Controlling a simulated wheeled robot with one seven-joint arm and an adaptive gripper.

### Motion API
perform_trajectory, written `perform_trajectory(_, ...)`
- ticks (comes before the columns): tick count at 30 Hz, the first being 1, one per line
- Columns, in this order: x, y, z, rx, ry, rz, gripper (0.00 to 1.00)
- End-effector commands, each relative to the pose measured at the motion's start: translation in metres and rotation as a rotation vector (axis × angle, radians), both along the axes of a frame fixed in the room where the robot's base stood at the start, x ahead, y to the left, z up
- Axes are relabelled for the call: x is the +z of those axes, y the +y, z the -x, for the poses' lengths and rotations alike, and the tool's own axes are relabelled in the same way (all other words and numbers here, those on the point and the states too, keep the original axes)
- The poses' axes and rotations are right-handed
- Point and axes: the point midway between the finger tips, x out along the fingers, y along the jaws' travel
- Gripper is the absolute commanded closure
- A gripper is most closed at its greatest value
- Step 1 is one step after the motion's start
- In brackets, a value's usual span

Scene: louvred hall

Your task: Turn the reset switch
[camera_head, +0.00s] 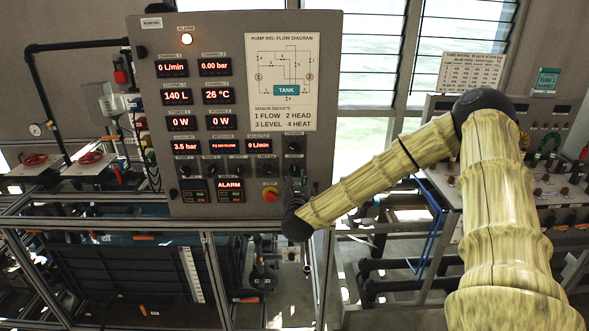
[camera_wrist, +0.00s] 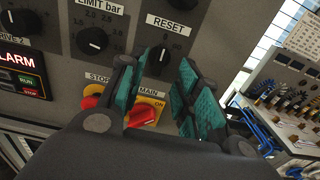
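The reset switch (camera_wrist: 159,61) is a black round knob with a white pointer mark, under a white RESET label on the grey panel. In the wrist view it shows between my gripper's fingertips. My gripper (camera_wrist: 156,72) is open, its two teal-padded fingers apart on the left and right of the knob; I cannot tell whether either touches it. In the head view my gripper (camera_head: 297,186) is at the panel's lower right corner and largely covers the reset switch area.
A LIMIT bar knob (camera_wrist: 92,41) is left of the reset switch. A red stop button (camera_wrist: 92,101) and a red MAIN switch (camera_wrist: 143,116) on yellow plates are below, close to my fingers. The control panel (camera_head: 150,80) shows a lit ALARM display (camera_head: 230,185). A bench (camera_head: 450,190) stands right.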

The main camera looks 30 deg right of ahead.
Motion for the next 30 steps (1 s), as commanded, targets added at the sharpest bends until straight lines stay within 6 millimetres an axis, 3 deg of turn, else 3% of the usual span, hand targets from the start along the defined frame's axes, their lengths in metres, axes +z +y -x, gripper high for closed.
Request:
perform_trajectory(12,0.002,-0.020,-0.034,0.001,0.000,0.001,0.67)
perform_trajectory(30,0.000,-0.025,-0.041,0.001,-0.001,0.001,0.67)
